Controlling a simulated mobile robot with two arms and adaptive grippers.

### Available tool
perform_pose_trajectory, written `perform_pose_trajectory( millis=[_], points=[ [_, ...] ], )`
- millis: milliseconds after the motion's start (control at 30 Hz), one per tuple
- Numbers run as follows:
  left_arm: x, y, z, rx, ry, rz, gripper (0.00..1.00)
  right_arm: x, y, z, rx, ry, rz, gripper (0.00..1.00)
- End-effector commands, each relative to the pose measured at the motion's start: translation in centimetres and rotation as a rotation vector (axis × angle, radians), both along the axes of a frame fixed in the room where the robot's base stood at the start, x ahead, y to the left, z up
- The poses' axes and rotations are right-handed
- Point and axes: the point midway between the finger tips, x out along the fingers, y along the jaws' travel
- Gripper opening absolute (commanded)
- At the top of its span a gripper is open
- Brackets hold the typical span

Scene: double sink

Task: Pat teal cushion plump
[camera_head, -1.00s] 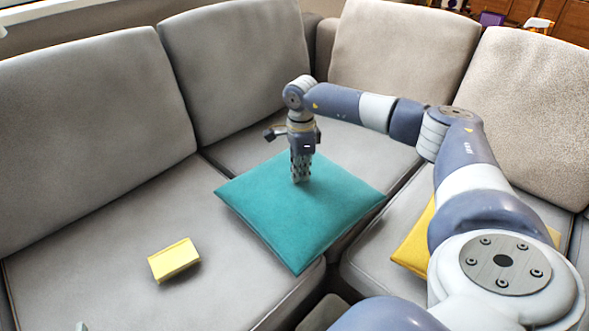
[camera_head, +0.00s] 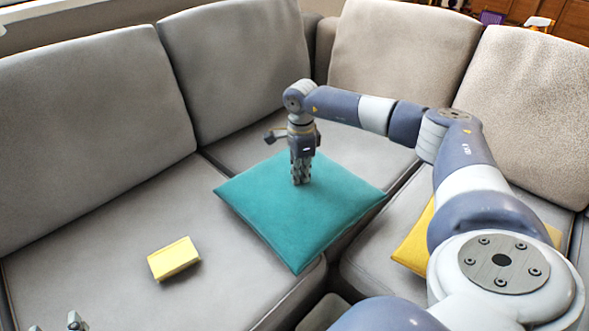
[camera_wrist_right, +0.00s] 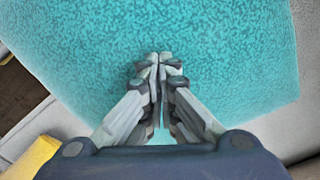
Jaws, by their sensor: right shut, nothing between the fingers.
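The teal cushion (camera_head: 270,205) lies flat on the grey sofa seat near its inner corner. It fills most of the right wrist view (camera_wrist_right: 230,60). My right gripper (camera_head: 301,182) points straight down over the cushion's upper middle, its fingers shut and empty. Its fingertips (camera_wrist_right: 160,60) are at or just above the fabric; I cannot tell if they press into it. Only the tips of my left gripper (camera_head: 57,323) show at the bottom left edge of the head view, away from the cushion. The rest of it is out of frame.
A small yellow block (camera_head: 174,259) lies on the left seat. A yellow cushion (camera_head: 412,248) on the right seat is partly hidden by my right arm. Grey backrests (camera_head: 235,65) stand behind the seats. The left seat is mostly clear.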

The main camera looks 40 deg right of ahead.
Motion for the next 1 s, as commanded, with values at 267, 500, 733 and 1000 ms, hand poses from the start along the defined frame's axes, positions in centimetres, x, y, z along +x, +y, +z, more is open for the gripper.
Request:
perform_pose_trajectory(
  millis=[267, 500, 733, 1000],
  points=[
    [0.2, -0.3, 0.9, -0.013, -0.042, -0.005, 0.4, 0.0, 0.0, -0.4, 0.0, 0.0, 0.0, 0.0],
    [0.1, -0.2, 0.3, -0.004, -0.008, -0.004, 0.4, 0.0, 0.0, -0.2, 0.0, 0.001, 0.0, 0.0],
    [-1.0, 0.5, -2.4, 0.031, 0.132, 0.007, 0.4, 0.0, 0.0, 0.4, 0.0, 0.001, 0.0, 0.0],
    [-2.7, 1.4, -5.2, 0.067, 0.284, 0.017, 0.4, 0.0, 0.0, 1.0, -0.001, 0.0, 0.0, 0.0]
  ],
)
